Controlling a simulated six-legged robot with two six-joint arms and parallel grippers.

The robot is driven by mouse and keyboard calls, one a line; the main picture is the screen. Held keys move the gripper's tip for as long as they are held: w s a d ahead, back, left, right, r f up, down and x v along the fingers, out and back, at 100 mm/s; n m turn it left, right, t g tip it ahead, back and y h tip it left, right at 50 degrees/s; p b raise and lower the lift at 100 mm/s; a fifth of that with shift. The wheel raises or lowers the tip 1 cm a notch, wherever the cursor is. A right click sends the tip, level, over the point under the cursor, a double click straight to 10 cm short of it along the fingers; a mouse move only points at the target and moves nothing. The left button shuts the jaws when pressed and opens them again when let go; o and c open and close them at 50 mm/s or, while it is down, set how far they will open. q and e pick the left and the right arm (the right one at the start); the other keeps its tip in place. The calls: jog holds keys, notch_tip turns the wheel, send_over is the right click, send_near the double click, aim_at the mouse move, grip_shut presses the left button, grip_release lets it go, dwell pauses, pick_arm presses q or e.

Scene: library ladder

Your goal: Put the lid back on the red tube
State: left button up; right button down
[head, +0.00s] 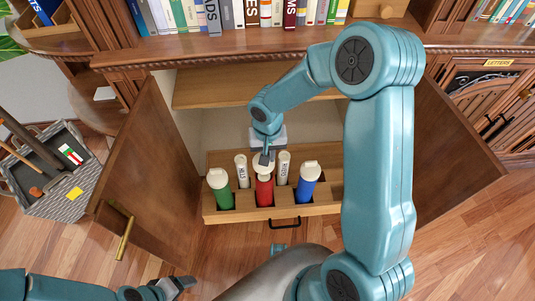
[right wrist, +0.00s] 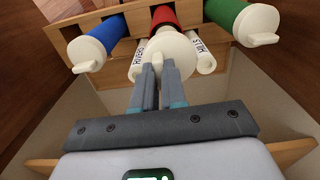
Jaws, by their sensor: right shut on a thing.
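The red tube (head: 264,192) stands in the middle slot of a wooden rack (head: 250,215); it also shows in the right wrist view (right wrist: 163,15). My right gripper (head: 264,158) is shut on the tab of the white lid (right wrist: 172,46), also seen in the head view (head: 262,170). The lid is at the red tube's top end, in line with it; whether it is fully seated or slightly above, I cannot tell. My left gripper (head: 183,284) is low at the left, far from the tube, and its jaw state is unclear.
A green tube (head: 220,190) and a blue tube (head: 307,184), both with white lids, flank the red one. Two white labelled rolls (head: 241,168) (head: 283,166) stand close behind it. Open cabinet doors (head: 150,160) (head: 445,150) bound both sides. A grey basket (head: 60,190) stands left.

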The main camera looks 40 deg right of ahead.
jog(key=shift+s+f+b, duration=0.1)
jog(key=shift+f+b, duration=0.5)
jog(key=shift+f, duration=0.45)
notch_tip(320, 180, down, 4)
jog(key=b, duration=0.2)
jog(key=shift+r+b, duration=0.15)
jog(key=shift+b, duration=0.25)
jog(key=shift+f+b, duration=0.45)
jog(key=shift+b, duration=0.05)
jog(key=shift+r+b, duration=0.1)
jog(key=shift+b, duration=0.35)
jog(key=shift+f+b, duration=0.25)
jog(key=shift+b, duration=0.4)
dwell(0.7)
dwell(0.3)
jog(key=c, duration=0.6)
grip_release()
